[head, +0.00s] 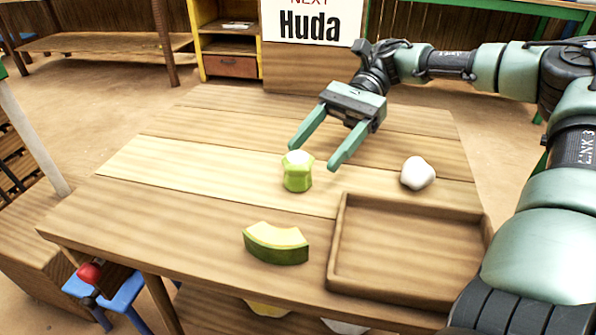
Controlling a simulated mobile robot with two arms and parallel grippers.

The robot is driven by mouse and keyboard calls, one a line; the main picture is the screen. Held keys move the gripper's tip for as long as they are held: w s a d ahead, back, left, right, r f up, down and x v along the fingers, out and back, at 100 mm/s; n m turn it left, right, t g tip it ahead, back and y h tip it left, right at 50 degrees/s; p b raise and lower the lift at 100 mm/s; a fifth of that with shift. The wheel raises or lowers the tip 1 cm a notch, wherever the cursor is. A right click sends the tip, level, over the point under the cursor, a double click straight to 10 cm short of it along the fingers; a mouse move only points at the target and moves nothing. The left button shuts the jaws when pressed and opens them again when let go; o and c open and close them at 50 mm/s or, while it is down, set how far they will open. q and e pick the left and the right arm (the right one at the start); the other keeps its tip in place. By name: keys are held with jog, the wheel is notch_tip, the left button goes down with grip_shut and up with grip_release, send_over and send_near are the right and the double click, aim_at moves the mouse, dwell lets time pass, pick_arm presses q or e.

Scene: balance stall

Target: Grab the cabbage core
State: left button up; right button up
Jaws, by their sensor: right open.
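The cabbage core (297,172) looks like a short, pale green, ridged piece with a whitish top. It stands upright on the wooden table, left of the tray's back corner. My right gripper (316,156) reaches in from the right and is open, with nothing between its fingers. Its two green fingertips are above and around the top of the core in the picture, one to each side. I cannot tell the exact height gap. My left gripper is not in view.
A green-rimmed melon-like slice (276,243) lies in front of the core. A white rounded lump (417,173) sits behind the empty wooden tray (336,240). The left part of the wooden table (150,195) is clear. A sign reading "Huda" (312,22) stands behind.

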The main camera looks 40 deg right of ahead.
aim_at(298, 173)
jog(key=b+x, duration=0.1)
jog(key=x, duration=0.4)
jog(key=shift+a+f, duration=0.25)
jog(key=shift+a, duration=0.1)
grip_shut()
